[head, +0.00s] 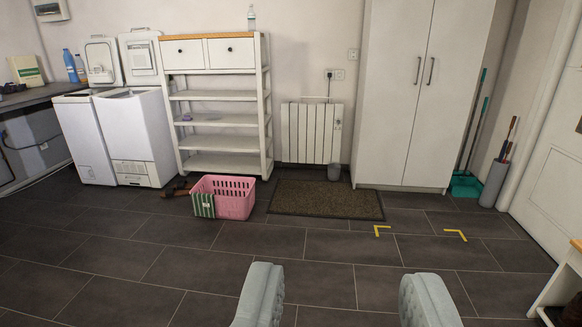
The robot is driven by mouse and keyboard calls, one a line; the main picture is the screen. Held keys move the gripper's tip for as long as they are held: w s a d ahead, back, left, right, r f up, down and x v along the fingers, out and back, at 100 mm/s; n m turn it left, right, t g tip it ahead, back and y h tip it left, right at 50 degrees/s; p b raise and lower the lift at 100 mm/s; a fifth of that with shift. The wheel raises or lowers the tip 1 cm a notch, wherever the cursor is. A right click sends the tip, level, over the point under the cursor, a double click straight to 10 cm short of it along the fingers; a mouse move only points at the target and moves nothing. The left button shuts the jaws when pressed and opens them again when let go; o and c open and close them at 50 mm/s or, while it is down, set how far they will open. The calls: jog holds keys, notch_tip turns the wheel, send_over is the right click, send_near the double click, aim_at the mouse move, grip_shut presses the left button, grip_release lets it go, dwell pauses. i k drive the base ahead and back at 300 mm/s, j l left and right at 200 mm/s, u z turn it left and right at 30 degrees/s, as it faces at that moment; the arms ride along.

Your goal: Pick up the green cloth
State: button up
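A green cloth with pale stripes (203,205) hangs over the front left of a pink laundry basket (236,198) on the floor. The basket stands in front of the white shelf unit. My gripper (345,300) is at the bottom of the view, its two grey fingers wide apart with only floor tiles between them. It is open and empty, nearer to the camera and to the right of the cloth, well apart from it. The inside of the basket is mostly hidden.
Two white toploaders (135,135) with lids up stand at the left beside a worktop (40,97). A shelf unit (222,125), a doormat (325,199) and a tall cabinet (415,95) are behind. Yellow corner marks (456,235) lie on the floor. The tiled floor ahead is clear.

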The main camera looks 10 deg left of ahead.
aim_at(204, 205)
jog(key=i+l+u, duration=0.15)
jog(key=i, duration=1.5)
jog(key=i+u, duration=0.35)
jog(key=i, duration=0.5)
jog(key=i+l+u, duration=0.1)
jog(key=i+u, duration=0.25)
jog(key=i, duration=0.5)
jog(key=i+j+z, duration=0.1)
jog(key=i+j, duration=0.35)
jog(key=i, duration=0.15)
jog(key=i+j+z, duration=0.1)
jog(key=i+j, duration=0.35)
jog(key=i, duration=0.2)
